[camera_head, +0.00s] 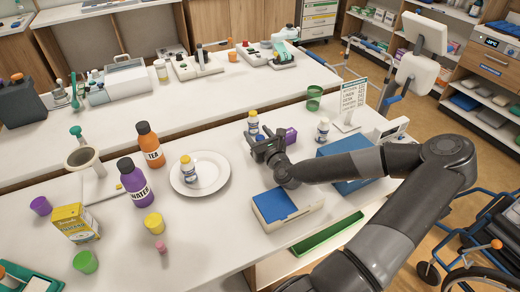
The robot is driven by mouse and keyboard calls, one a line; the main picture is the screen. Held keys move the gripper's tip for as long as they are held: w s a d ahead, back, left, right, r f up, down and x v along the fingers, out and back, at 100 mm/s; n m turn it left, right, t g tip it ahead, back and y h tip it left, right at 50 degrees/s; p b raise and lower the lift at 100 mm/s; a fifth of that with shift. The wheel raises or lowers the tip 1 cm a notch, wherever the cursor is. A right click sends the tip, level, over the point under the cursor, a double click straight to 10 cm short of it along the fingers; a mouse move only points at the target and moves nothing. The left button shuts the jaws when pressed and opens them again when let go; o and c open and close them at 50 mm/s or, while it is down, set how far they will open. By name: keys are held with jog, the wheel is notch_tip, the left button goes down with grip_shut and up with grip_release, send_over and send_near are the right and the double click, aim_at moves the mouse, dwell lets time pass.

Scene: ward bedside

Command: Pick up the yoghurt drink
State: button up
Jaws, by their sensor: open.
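A small white bottle with a yellow cap and blue label (253,121) stands on the table just beyond my gripper; its lower part is partly hidden. A similar small bottle with a yellow cap (188,169) stands upright on the white plate (213,185). A third small white bottle (322,130) stands to the right. The labels are too small to read, so I cannot tell which is the yoghurt drink. My gripper (257,139) is open and low over the table, close in front of the first bottle; I see nothing held. Contact cannot be told.
A purple item (291,135) is right beside my gripper. A blue-and-white box (285,207) lies below my arm. Tea (150,145) and purple-labelled water (134,182) bottles stand left of the plate. A sign (352,99) and green cup (314,98) stand behind right.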

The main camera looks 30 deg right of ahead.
grip_shut()
dwell(0.6)
